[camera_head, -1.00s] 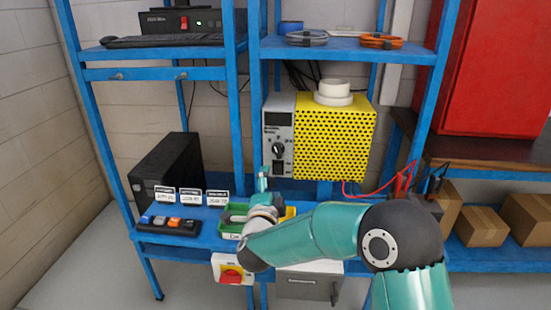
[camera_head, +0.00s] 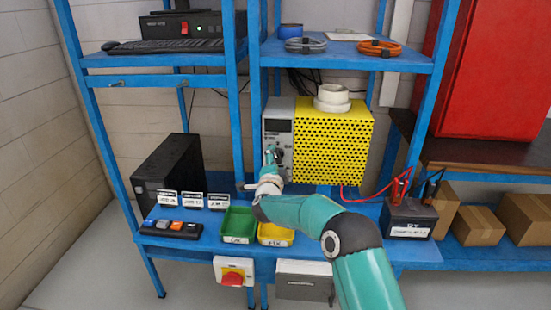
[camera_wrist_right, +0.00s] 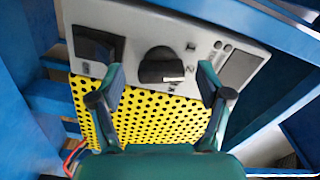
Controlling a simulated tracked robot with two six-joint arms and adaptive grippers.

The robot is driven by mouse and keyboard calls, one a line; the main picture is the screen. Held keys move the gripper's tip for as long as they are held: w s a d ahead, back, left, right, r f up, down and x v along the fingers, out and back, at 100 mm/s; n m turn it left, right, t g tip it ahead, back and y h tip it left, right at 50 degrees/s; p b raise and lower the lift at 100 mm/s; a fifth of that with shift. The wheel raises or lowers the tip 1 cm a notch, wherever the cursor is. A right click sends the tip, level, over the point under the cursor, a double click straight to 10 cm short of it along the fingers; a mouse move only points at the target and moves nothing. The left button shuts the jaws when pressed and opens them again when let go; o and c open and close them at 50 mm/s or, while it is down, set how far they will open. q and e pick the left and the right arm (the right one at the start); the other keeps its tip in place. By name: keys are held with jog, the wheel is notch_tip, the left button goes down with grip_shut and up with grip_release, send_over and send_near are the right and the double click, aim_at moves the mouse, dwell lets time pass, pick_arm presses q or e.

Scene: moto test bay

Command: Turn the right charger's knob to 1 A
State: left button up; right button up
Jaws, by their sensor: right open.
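The charger (camera_head: 279,118) is a grey panel with a dark display on the front of a yellow perforated box (camera_head: 333,145), on the blue rack's middle bay. Its round black knob (camera_wrist_right: 161,66) shows in the right wrist view, with a pale pointer mark at its edge; the scale around it is too small to read. My right gripper (camera_wrist_right: 160,88) is open, its two fingers on either side of the knob in that view and apart from it. In the head view the right gripper (camera_head: 270,155) is in front of the panel and partly covers the knob. My left gripper is not in view.
Green (camera_head: 239,223) and yellow bins (camera_head: 276,233) stand on the shelf below. A battery (camera_head: 408,218) with red and black clamps is at right. A red-knobbed switch (camera_head: 233,273) hangs at the shelf's front edge. A black computer (camera_head: 168,170) stands at left.

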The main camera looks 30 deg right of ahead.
jog(key=shift+w+d, duration=0.2)
jog(key=shift+w, duration=0.15)
jog(key=c, duration=1.2)
jog(key=shift+o, duration=0.2)
jog(key=shift+f+n+b, duration=0.15)
jog(key=shift+n+b, duration=0.15)
jog(key=shift+n, duration=0.5)
jog(key=n, duration=0.4)
jog(key=o, duration=1.2)
jog(key=shift+c, duration=0.2)
jog(key=shift+s, duration=0.1)
